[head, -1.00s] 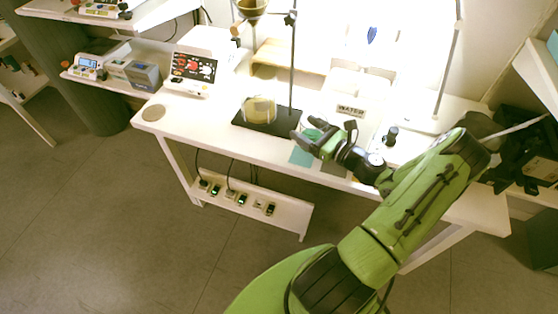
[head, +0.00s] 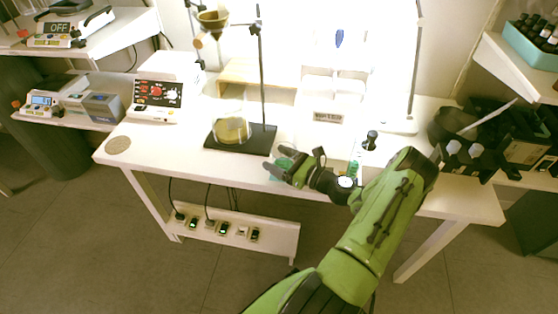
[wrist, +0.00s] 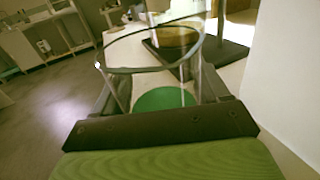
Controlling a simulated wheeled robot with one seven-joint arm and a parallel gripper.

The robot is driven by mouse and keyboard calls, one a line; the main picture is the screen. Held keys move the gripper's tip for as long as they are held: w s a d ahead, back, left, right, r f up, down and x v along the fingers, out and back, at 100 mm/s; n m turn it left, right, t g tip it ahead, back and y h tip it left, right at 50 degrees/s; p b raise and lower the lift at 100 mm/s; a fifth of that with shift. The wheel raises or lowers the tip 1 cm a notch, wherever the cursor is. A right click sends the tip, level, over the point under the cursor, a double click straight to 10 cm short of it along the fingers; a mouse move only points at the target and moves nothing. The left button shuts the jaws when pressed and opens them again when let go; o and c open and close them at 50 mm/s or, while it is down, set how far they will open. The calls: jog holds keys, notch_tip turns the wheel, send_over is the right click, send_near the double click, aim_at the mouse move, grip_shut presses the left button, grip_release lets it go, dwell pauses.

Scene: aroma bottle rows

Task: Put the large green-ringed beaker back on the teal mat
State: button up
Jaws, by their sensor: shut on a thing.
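My gripper (head: 279,161) is shut on a large clear glass beaker (wrist: 150,70). In the wrist view the beaker stands roughly upright between the fingers, with its round rim toward the camera and a green disc low inside it or seen through it. In the head view the glass is hard to make out between the fingers. The teal mat (head: 277,174) lies at the table's front edge, mostly hidden beneath my gripper. I cannot tell whether the beaker's base touches it.
A black stand base (head: 262,140) with an upright rod and a beaker of yellow liquid (head: 231,130) stands close by, left of my gripper. A labelled block (head: 328,117) and a small dark knobbed item (head: 370,140) are behind and right. The front left tabletop is mostly clear.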

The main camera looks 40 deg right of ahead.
jog(key=o, duration=1.2)
jog(key=shift+f, duration=0.15)
jog(key=shift+o, duration=0.2)
jog(key=shift+r, duration=0.2)
jog(key=p+v, duration=0.2)
jog(key=v, duration=0.9)
jog(key=shift+s+d, duration=0.15)
jog(key=shift+s, duration=0.4)
jog(key=shift+f, duration=0.1)
